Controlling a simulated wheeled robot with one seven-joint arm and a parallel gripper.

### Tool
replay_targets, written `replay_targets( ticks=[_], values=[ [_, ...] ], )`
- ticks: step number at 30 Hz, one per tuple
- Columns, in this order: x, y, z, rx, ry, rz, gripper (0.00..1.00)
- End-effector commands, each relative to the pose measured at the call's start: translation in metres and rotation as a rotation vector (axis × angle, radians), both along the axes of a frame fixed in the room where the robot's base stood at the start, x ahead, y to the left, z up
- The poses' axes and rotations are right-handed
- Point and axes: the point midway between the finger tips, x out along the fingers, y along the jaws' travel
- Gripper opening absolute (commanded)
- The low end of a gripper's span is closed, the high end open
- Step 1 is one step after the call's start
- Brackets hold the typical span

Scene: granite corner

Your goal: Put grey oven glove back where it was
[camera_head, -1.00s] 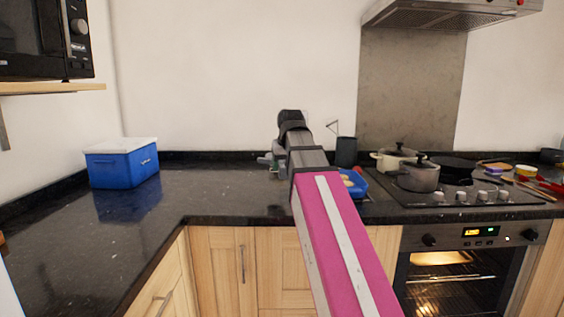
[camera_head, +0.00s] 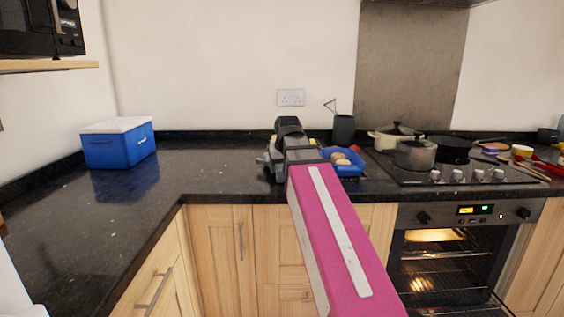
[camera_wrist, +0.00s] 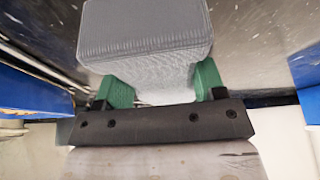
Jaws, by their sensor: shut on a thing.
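The grey oven glove (camera_wrist: 145,32) fills the top middle of the wrist view, a ribbed grey block shape with a narrower part towards me. My gripper (camera_wrist: 162,85) is shut on this narrower part, with one green finger on each side. In the head view my gripper (camera_head: 267,163) is over the dark counter, left of the blue tray. There my own arm hides most of the gripper and the glove. I cannot tell whether the glove touches the counter.
A blue tray (camera_head: 352,168) with round tan items lies just right of my arm. A dark cup (camera_head: 344,129) stands behind it. Pots, including a grey one (camera_head: 414,154), stand on the hob at right. A blue-and-white box (camera_head: 118,145) stands at left, with clear dark counter (camera_head: 205,165) between.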

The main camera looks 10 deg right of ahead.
Motion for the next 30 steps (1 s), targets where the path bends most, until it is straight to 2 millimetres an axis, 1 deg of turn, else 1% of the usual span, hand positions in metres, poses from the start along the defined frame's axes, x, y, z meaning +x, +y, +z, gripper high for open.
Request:
replay_targets(
  ticks=[3,11,12,14,20,21,30],
  values=[
    [0.0000,0.0000,-0.0034,0.000,0.000,0.000,0.35],
    [0.0002,0.0000,-0.0036,0.000,-0.001,0.000,0.35],
    [0.0002,0.0000,-0.0036,0.000,-0.001,0.000,0.73],
    [0.0002,0.0000,-0.0035,0.000,-0.001,0.000,0.93],
    [0.0001,0.0000,-0.0035,0.000,0.000,0.000,0.93],
    [0.0000,0.0000,-0.0036,0.000,0.000,0.000,1.00],
    [0.0001,0.0000,-0.0035,0.000,0.000,0.000,1.00]
  ],
)
